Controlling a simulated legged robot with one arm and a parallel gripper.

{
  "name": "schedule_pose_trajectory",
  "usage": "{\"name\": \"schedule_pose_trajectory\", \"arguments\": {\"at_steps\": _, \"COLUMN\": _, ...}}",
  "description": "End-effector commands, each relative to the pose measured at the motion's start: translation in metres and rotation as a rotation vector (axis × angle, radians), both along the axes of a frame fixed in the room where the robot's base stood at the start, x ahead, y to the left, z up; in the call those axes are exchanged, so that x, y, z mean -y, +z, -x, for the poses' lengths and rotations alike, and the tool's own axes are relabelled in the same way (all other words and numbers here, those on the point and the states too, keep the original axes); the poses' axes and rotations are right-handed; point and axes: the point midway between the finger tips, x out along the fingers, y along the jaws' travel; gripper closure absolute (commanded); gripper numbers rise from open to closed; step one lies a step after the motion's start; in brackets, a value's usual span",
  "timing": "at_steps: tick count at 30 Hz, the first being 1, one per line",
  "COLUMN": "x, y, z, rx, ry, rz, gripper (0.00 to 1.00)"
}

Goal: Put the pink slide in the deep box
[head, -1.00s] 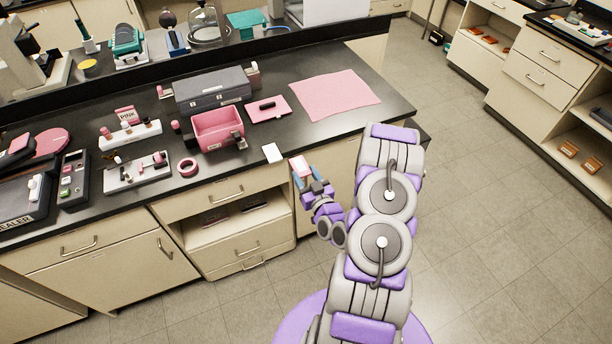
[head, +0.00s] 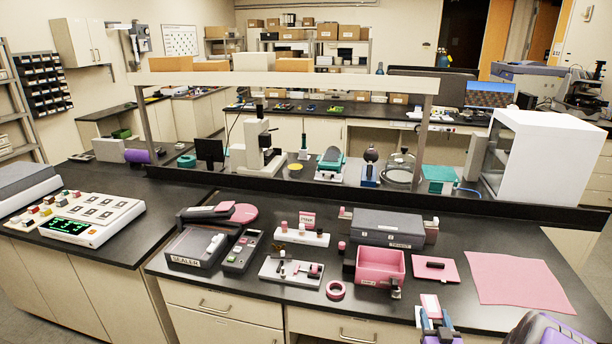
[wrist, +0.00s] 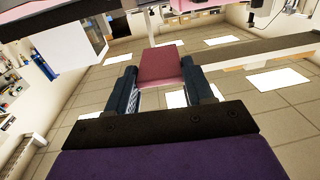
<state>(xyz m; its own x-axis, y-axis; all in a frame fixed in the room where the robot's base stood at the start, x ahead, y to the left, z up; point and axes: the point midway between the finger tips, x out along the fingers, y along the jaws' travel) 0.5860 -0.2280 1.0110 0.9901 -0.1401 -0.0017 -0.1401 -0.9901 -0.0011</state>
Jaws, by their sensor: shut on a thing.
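The pink slide (head: 430,302) is a small flat pink piece with a pale edge. My gripper (head: 436,322) is shut on it at the front edge of the counter, at the bottom of the head view. In the wrist view the slide (wrist: 161,65) sticks out between the two dark fingers (wrist: 160,88). An open pink box (head: 379,278) with high walls stands on the counter, beyond and left of my gripper. It looks like the deep box; its floor is partly hidden. The slide is outside it.
A grey case (head: 388,227) stands right behind the pink box. A pink pad with a dark piece (head: 448,270) and a large pink mat (head: 515,283) lie to the right. A raised shelf (head: 290,78) spans the back.

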Motion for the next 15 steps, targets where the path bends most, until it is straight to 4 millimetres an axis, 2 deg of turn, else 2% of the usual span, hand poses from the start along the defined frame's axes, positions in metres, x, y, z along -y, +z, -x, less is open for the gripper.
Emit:
{"name": "schedule_pose_trajectory", "arguments": {"at_steps": 1, "x": -0.009, "y": 0.016, "z": -0.016, "rx": 0.012, "ry": 0.012, "rz": 0.006, "gripper": 1.0}}
{"name": "schedule_pose_trajectory", "arguments": {"at_steps": 6, "x": -0.038, "y": 0.058, "z": -0.058, "rx": 0.01, "ry": 0.031, "rz": 0.001, "gripper": 1.0}}
{"name": "schedule_pose_trajectory", "arguments": {"at_steps": 11, "x": -0.072, "y": 0.104, "z": -0.091, "rx": 0.013, "ry": 0.044, "rz": 0.0, "gripper": 1.0}}
{"name": "schedule_pose_trajectory", "arguments": {"at_steps": 15, "x": -0.111, "y": 0.146, "z": -0.113, "rx": 0.01, "ry": 0.061, "rz": -0.003, "gripper": 1.0}}
